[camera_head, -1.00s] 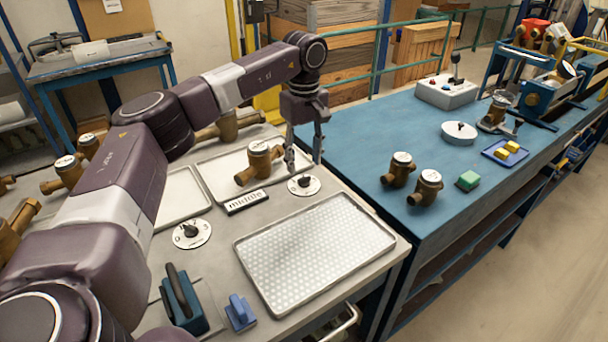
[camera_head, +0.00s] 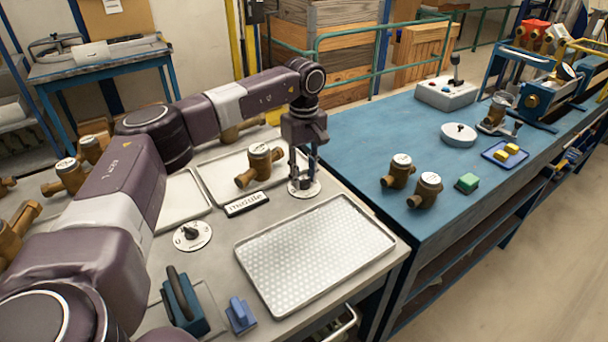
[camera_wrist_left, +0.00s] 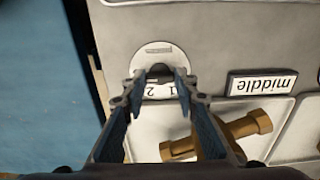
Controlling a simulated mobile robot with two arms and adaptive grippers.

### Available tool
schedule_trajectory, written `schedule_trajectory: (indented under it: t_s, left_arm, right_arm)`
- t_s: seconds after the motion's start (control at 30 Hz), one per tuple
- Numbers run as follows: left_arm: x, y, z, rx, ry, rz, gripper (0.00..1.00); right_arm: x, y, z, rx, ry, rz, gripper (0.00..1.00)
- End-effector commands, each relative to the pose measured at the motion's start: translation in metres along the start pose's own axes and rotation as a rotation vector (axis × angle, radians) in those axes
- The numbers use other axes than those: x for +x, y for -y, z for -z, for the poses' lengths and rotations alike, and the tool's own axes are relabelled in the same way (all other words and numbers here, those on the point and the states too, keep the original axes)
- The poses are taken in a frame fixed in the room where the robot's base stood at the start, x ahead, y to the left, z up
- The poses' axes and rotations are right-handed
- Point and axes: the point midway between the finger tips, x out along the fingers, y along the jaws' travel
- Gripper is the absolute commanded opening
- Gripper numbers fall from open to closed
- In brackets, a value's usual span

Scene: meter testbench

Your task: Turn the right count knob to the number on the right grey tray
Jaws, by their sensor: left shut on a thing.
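The right count knob is a dark knob (camera_wrist_left: 159,70) on a round white dial (camera_head: 314,190), right of the "middle" label. My left gripper (camera_head: 302,183) points down over it with its fingers closed on the knob. In the left wrist view, the fingertips (camera_wrist_left: 158,84) sit on either side of the knob; digits 1 and 2 show on the dial edge between them. Which digit the knob points at is hidden. The right grey tray (camera_head: 217,182) lies behind the label and holds a brass meter (camera_head: 260,165). My right gripper is out of view.
The left dial (camera_head: 192,236) stands beside an empty grey tray (camera_head: 180,200). A large perforated tray (camera_head: 315,250) lies in front of the gripper. The "middle" label (camera_head: 246,203) is close left of the dial. A blue bench (camera_head: 400,130) with meters stands at right.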

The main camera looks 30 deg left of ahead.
Motion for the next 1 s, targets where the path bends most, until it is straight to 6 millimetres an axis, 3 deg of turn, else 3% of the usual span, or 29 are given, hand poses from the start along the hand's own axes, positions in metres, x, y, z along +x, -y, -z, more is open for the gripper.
schedule_trajectory:
  t_s: [0.47, 1.0]
  left_arm:
    - [-0.001, 0.0, 0.0, -0.106, 0.001, 0.001, 0.03]
    - [-0.002, 0.0, 0.0, -0.583, 0.0, 0.001, 0.03]
  right_arm:
    - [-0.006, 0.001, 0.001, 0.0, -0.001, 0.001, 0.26]
    - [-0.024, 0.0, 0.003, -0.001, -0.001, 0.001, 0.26]
